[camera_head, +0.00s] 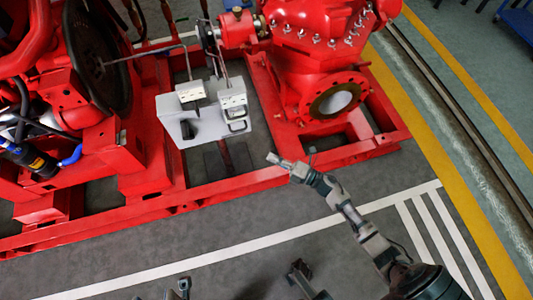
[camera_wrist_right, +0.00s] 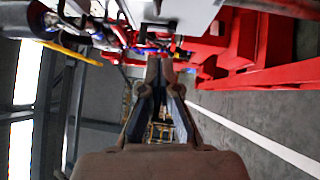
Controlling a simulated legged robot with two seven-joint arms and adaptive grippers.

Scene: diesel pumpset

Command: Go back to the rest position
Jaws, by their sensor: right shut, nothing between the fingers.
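My right gripper (camera_head: 278,161) is in front of the red pumpset, below and to the right of a grey control box (camera_head: 180,128). It looks empty and apart from the box. In the right wrist view, the two fingers of this gripper (camera_wrist_right: 165,68) come together at their tips, with nothing held between them. My right arm reaches up from the lower right of the head view. I see no left gripper that I can make out.
The red base frame (camera_head: 216,188) runs across the head view, with a red pump (camera_head: 318,60) on its right part. Grey floor with a white line (camera_head: 215,257) lies in front. A yellow stripe (camera_head: 430,145) runs down the right side.

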